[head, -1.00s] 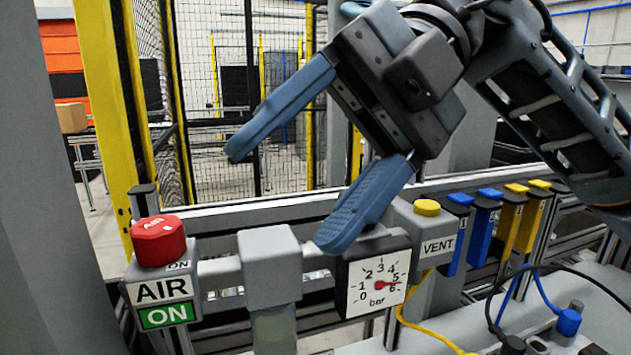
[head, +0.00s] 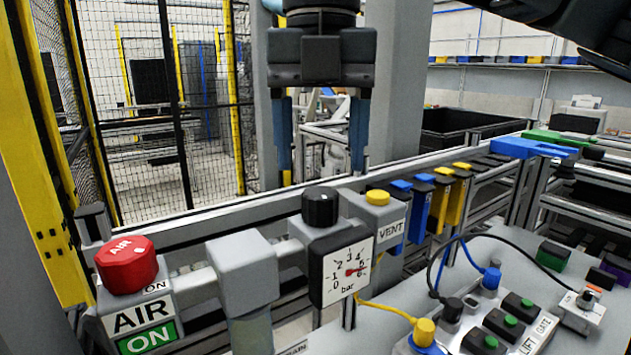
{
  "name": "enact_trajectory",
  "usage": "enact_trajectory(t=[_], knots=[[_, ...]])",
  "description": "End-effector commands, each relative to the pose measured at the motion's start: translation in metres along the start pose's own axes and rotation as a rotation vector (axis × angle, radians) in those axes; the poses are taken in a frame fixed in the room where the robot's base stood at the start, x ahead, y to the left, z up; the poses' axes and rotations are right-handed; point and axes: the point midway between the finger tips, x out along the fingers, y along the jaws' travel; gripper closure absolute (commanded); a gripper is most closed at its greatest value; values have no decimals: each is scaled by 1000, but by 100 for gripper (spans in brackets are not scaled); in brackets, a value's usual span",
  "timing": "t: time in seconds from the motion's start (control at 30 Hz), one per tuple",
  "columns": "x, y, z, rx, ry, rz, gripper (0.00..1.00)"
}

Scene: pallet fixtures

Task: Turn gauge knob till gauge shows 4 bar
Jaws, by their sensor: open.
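The gauge (head: 343,274) is a white square dial marked 0 to 6 bar on a dark block. Its red needle points right, near the 5 to 6 marks. The black gauge knob (head: 320,207) stands upright on top of the gauge block. My gripper (head: 320,172) points straight down with its two blue fingers spread and nothing between them. In the picture its fingertips end just above the knob, on either side of it; I cannot tell the exact gap in depth.
A red AIR knob (head: 126,264) stands on the left unit, above a green ON sign (head: 146,339). A grey filter unit (head: 241,270) is left of the gauge. A yellow VENT button (head: 377,197) is close on the right. Cables and a button panel (head: 500,325) lie at lower right.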

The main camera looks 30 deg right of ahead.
Motion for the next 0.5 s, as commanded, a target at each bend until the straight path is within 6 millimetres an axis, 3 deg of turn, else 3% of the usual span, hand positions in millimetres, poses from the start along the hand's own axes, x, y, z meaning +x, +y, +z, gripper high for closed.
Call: enact_trajectory(t=[0.3, 0.5], knots=[[42, 0, 0, -1, 3, 1, 33], [50, 0, 0, -1, 1, 2, 33]])
